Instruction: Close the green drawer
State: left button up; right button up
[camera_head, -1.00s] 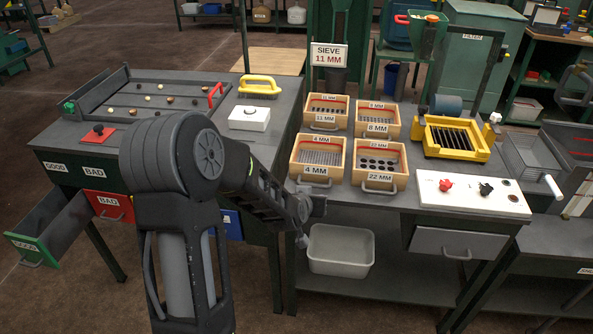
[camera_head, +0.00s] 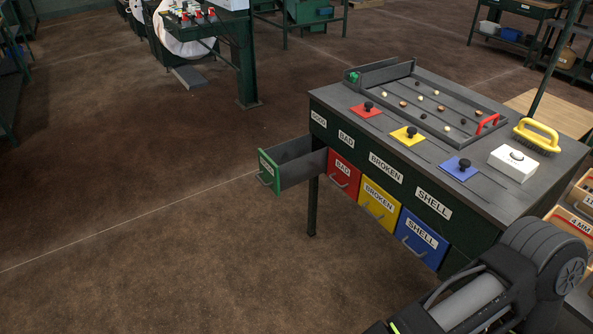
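The green drawer (camera_head: 269,173) is pulled out to the left from the sorting table (camera_head: 500,192). Its green front panel has a metal handle and a label, and its grey box stands open at the top. It is at the far left of the drawer row, below the GOOD label. One of my arms shows at the bottom right, near the table's front right end, well apart from the green drawer. Neither gripper is in the picture.
The red drawer (camera_head: 343,174), yellow drawer (camera_head: 379,205) and blue drawer (camera_head: 421,239) sit beside it and look shut. The floor (camera_head: 160,240) left and in front is clear.

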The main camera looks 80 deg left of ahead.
aim_at(284, 166)
jog(key=i+j, duration=0.55)
jog(key=j, duration=0.15)
jog(key=u, duration=3.45)
